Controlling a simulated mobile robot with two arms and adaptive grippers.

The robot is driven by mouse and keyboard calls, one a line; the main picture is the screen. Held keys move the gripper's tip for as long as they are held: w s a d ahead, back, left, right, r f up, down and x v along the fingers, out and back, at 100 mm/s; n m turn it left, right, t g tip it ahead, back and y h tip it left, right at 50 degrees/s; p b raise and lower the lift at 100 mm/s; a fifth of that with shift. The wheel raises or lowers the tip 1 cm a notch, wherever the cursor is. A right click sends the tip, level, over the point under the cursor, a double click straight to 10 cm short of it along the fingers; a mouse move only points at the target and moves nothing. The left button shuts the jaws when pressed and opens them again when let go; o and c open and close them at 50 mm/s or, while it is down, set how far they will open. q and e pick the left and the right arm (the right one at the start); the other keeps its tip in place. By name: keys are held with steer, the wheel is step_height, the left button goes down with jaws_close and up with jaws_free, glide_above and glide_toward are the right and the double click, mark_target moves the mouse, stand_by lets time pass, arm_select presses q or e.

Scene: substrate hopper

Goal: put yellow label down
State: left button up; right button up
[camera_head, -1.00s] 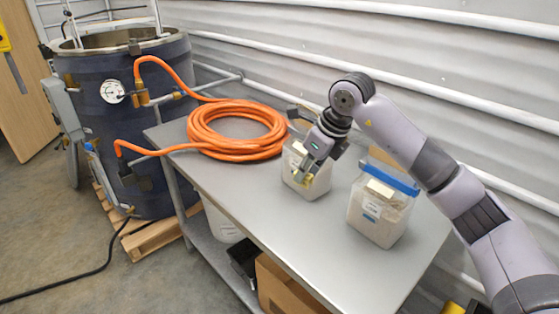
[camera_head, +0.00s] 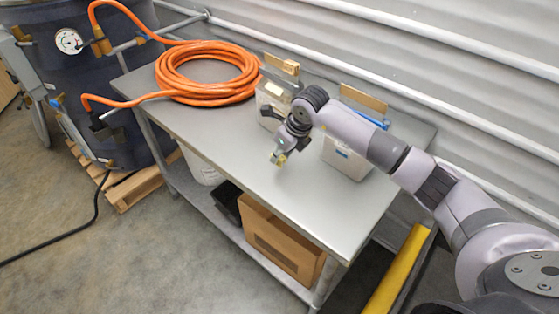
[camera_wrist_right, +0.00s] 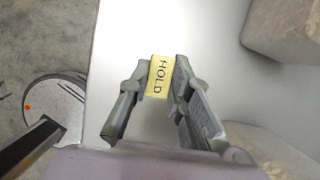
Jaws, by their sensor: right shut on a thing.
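The yellow label (camera_wrist_right: 158,77), printed "HOLD", is held between the fingertips of my right gripper (camera_wrist_right: 153,88) in the right wrist view. In the head view the label (camera_head: 281,159) shows small at the tip of my right gripper (camera_head: 279,154), in front of the containers and over the grey metal table (camera_head: 240,170). Below the label in the wrist view is the bare table top (camera_wrist_right: 190,30). I cannot tell how high above the table it is. My left gripper is not in view.
An orange hose coil (camera_head: 210,72) lies at the table's back left. Two clear containers, one (camera_head: 270,98) behind my gripper and one (camera_head: 347,158) to its right, stand at the back edge. The table's front middle is clear. A dark drum (camera_head: 75,80) stands left.

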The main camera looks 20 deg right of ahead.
mark_target(283, 159)
step_height(283, 159, down, 4)
steer(key=shift+r+p, duration=0.15)
steer(key=shift+p, duration=0.35)
steer(key=shift+f, duration=0.3)
steer(key=shift+f, duration=0.15)
steer(key=o, duration=0.7)
steer(key=shift+o, duration=0.2)
